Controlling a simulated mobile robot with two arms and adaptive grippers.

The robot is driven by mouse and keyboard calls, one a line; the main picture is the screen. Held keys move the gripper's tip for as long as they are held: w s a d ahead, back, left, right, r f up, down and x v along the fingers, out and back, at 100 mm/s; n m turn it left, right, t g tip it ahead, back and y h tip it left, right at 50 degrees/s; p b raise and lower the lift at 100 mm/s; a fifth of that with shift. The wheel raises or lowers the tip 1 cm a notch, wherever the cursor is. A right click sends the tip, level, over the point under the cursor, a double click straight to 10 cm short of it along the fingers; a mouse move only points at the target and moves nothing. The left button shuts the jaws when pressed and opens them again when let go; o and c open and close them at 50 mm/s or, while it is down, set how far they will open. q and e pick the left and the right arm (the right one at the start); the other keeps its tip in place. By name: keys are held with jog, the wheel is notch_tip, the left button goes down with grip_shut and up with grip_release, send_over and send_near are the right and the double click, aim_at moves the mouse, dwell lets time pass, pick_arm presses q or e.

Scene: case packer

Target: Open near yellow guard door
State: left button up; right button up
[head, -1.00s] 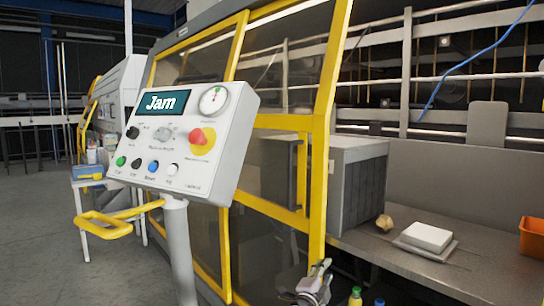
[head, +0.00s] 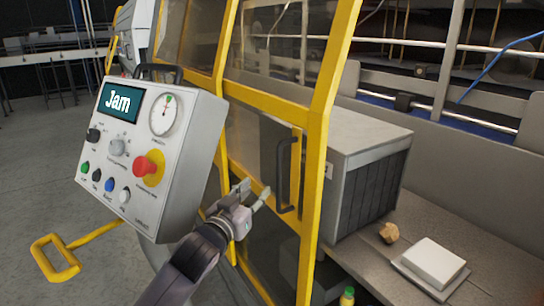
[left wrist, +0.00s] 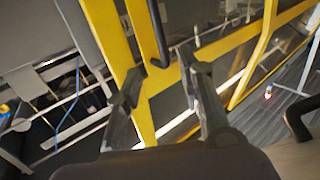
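The near yellow guard door (head: 229,95) has a yellow frame with dark see-through panels and looks closed. Its dark upright bar handle (head: 287,175) is on the right part of the door. In the head view my left gripper (head: 254,191) is open just left of the handle's lower half, apart from it. In the left wrist view the two fingers of my left gripper (left wrist: 160,82) are spread with nothing between their tips. The dark handle (left wrist: 158,35) shows beyond them against the yellow frame. My right gripper is not in view.
A grey control box (head: 150,150) reading "Jam", with a red knob (head: 147,167), stands close left of my left arm. A yellow loop (head: 55,257) sticks out low left. Right of the door are a grey ribbed unit (head: 365,185) and a bench with a white block (head: 433,262).

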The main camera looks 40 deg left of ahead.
aim_at(278, 166)
pick_arm(q)
jog(key=w+a+p, duration=0.1)
jog(key=w, duration=0.4)
jog(key=w+a+p, duration=0.1)
jog(key=w, duration=0.4)
jog(key=w+a+p, duration=0.1)
jog(key=w, duration=0.5)
jog(key=shift+p, duration=0.4)
jog(key=shift+s, duration=0.1)
grip_shut()
